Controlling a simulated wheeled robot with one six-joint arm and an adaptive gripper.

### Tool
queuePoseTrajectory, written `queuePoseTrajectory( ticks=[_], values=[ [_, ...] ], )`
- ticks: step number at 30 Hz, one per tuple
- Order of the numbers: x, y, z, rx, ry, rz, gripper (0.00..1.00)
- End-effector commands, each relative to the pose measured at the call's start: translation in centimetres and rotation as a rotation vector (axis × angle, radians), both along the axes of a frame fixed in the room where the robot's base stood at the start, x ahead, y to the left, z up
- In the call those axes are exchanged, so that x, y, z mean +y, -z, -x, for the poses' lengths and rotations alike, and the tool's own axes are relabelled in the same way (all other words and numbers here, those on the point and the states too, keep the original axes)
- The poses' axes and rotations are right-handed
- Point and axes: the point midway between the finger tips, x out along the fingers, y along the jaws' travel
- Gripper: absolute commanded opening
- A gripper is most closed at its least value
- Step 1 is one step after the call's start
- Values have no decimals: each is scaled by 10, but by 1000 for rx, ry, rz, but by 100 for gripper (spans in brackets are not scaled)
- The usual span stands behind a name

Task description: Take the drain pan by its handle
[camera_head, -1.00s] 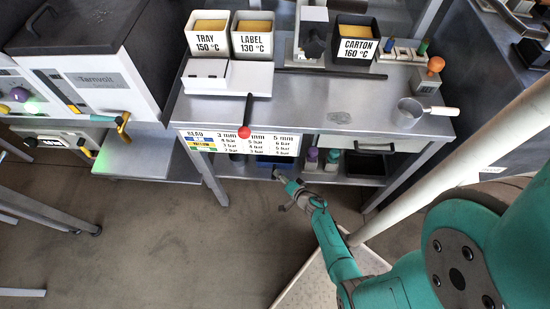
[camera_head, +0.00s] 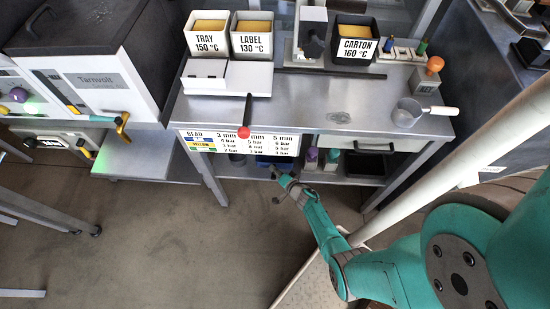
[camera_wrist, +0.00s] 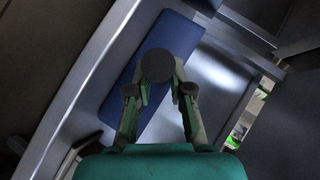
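A blue, flat rectangular pan (camera_head: 268,162) lies on the lower shelf under the bench, partly hidden by my gripper; I take it to be the drain pan. In the wrist view the blue pan (camera_wrist: 104,98) runs diagonally behind my fingers. A dark round disc (camera_wrist: 157,65) shows at my fingertips; it may be the end of the handle, but I cannot tell. My gripper (camera_wrist: 160,92) has its two fingers apart with a visible gap. In the head view my gripper (camera_head: 276,174) is at the shelf's front edge, by the pan. Contact is not clear.
Small bottles (camera_head: 311,157) and a dark tray (camera_head: 365,165) stand on the shelf to the right. The pressure chart (camera_head: 240,142) and drawer (camera_head: 370,144) hang above. A metal pot (camera_head: 407,112) with a pale handle is on the bench top.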

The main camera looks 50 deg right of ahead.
Motion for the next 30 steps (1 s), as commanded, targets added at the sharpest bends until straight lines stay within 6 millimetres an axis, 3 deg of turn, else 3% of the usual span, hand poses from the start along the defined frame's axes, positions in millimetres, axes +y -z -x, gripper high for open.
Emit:
queuePoseTrajectory(
  ticks=[14,30],
  values=[
    [0,-2,0,0,0,1,0],
    [6,-35,5,2,-2,0,0]
  ],
)
